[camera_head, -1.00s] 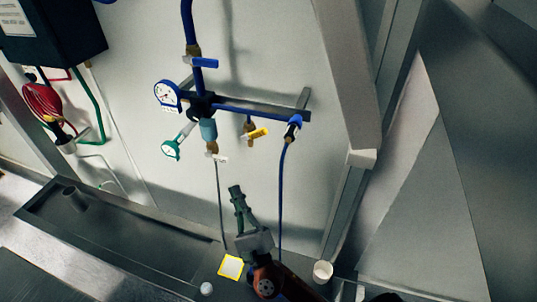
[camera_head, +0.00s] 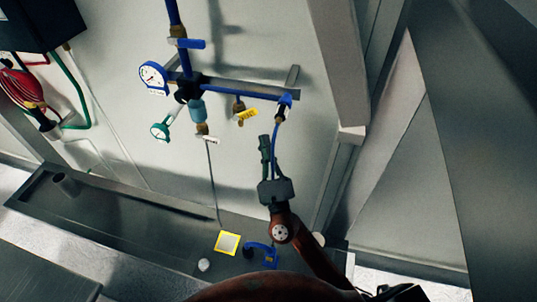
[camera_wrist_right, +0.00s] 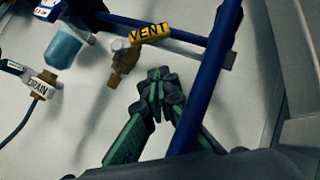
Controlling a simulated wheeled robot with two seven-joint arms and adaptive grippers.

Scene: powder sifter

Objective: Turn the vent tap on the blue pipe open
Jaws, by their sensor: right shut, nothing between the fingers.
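The vent tap (camera_head: 246,115) has a yellow handle and a brass body. It hangs below the horizontal branch of the blue pipe (camera_head: 174,12). In the right wrist view, the yellow handle marked VENT (camera_wrist_right: 150,36) lies roughly level with the pipe branch, tilted slightly. My right gripper (camera_head: 267,148) is shut and empty, below and to the right of the tap. In the right wrist view its fingertips (camera_wrist_right: 160,80) appear below the handle and right of the brass body, apart from both. My left gripper is not in view.
A blue hose (camera_wrist_right: 205,75) runs close beside my right fingers. A yellow-edged square (camera_head: 227,243) and a white cup (camera_head: 319,239) are below.

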